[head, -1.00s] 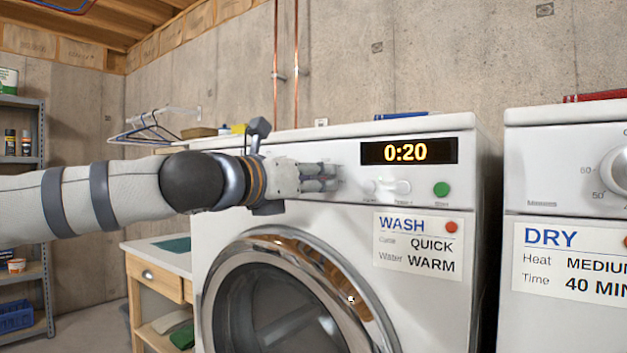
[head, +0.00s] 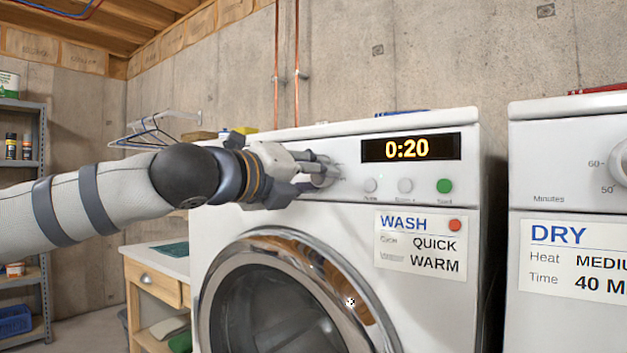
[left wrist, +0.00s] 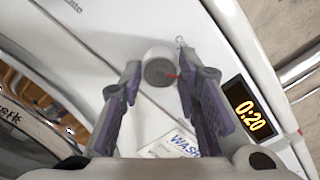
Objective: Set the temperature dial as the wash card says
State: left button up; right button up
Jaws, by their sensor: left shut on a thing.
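The white washer (head: 340,215) has a wash card (head: 419,244) reading Quick and Water Warm. The display (head: 410,148) reads 0:20. In the left wrist view, a round white dial (left wrist: 158,67) with a red pointer mark sits between my finger pads. My left gripper (head: 326,171) is shut on this dial at the panel, left of the display; it also shows in the left wrist view (left wrist: 162,82). In the head view the fingers hide most of the dial and its markings, so its setting cannot be read. My right gripper is not in view.
Small buttons, one a green button (head: 444,186), sit under the display. The washer's round door (head: 300,290) is below. A dryer (head: 565,290) with its own card stands at right. A wooden table (head: 160,290), hangers (head: 150,135) and a shelf (head: 22,170) are at left.

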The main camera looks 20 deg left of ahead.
pick_arm(q)
jog(key=shift+n, duration=0.3)
dwell(0.4)
jog(key=o, duration=1.2)
jog(key=shift+c, duration=0.2)
jog(key=v, duration=1.2)
